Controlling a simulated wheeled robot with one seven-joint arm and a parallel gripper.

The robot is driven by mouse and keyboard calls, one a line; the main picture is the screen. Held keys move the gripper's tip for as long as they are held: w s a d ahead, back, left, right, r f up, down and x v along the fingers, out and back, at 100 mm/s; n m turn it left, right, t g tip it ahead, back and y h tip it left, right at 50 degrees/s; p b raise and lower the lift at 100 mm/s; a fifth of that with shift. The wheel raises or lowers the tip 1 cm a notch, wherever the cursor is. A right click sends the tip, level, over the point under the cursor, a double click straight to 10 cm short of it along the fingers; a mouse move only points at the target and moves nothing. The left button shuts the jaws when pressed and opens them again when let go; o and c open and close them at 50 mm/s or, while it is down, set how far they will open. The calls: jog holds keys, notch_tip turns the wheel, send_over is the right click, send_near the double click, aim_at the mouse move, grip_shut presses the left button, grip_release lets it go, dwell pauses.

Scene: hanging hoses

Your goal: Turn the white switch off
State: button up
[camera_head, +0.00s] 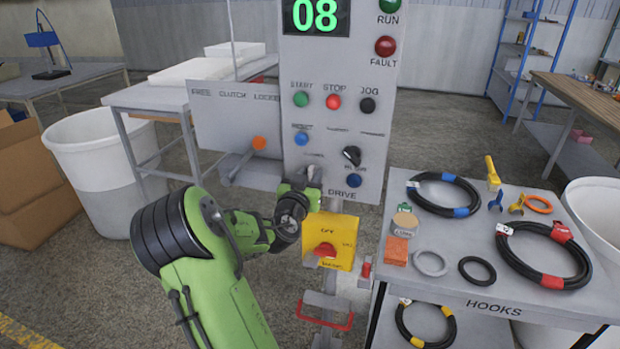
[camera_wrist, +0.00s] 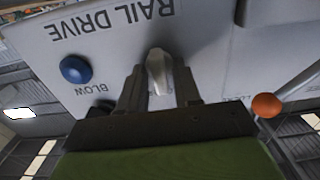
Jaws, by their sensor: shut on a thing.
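The white switch (camera_wrist: 157,72) shows in the wrist view as a pale lever on the grey panel, below the upside-down lettering RAIL DRIVE. My gripper (camera_wrist: 160,88) has one dark finger on each side of the lever and is shut on it. In the head view my gripper (camera_head: 308,184) is at the lower left of the control panel (camera_head: 345,120), beside the word DRIVE. There the switch is mostly hidden by my gripper, and its exact setting cannot be told.
A yellow box with a red knob (camera_head: 326,250) sits just below my gripper. An orange-tipped lever (camera_head: 259,143) stands to its left, with a blue button (camera_head: 354,181) to its right. A grey cart (camera_head: 452,270) with several black hoses stands at the right.

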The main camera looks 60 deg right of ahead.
jog(key=o, duration=0.7)
jog(key=s+a+b, duration=0.2)
jog(key=a+b, duration=0.4)
jog(key=a, duration=0.9)
jog(key=shift+s+a, duration=0.25)
jog(key=shift+a, duration=0.05)
